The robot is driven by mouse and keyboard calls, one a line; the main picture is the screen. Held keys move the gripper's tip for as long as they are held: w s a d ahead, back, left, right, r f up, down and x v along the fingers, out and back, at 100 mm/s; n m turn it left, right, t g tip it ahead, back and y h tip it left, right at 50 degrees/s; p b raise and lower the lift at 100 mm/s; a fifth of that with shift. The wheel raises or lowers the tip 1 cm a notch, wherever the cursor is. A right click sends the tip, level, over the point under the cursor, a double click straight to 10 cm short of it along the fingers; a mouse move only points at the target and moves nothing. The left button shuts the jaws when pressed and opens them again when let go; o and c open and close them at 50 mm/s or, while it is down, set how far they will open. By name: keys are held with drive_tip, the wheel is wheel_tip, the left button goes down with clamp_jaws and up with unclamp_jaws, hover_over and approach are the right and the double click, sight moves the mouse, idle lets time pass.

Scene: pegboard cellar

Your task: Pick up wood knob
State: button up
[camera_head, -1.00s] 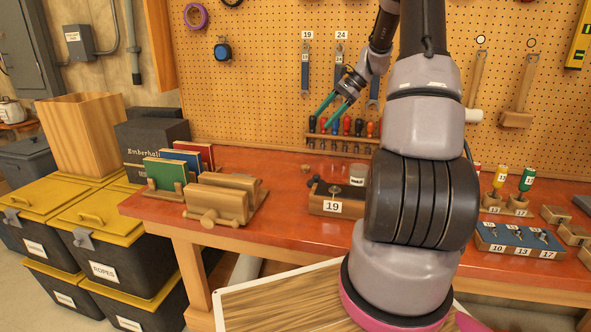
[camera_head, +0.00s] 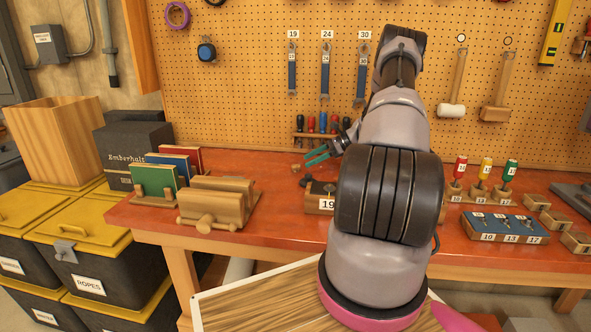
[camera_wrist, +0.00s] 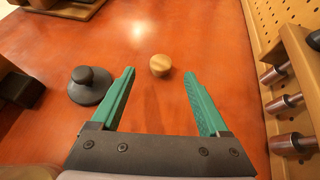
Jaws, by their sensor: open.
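The wood knob (camera_wrist: 160,65) is a small, pale, round piece lying on the red-orange worktop. In the wrist view it appears between and just past my fingertips. It also shows small in the head view (camera_head: 296,168), left of and below the fingers. My gripper (camera_wrist: 159,76) is open and empty, its two green fingers parallel on either side of the knob in the picture. In the head view my gripper (camera_head: 308,158) hangs over the bench near the pegboard. I cannot tell its exact height above the knob.
A dark round knob on a disc (camera_wrist: 90,84) sits left of my left finger. A rack of screwdrivers (camera_wrist: 290,102) stands close on the right, by the pegboard (camera_wrist: 290,22). A wooden clamp (camera_head: 215,203) and a book rack (camera_head: 165,193) are farther left on the bench.

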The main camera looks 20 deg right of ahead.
sight(296, 168)
drive_tip(key=shift+x, duration=2.65)
drive_tip(key=shift+w+f, duration=0.1)
clamp_jaws()
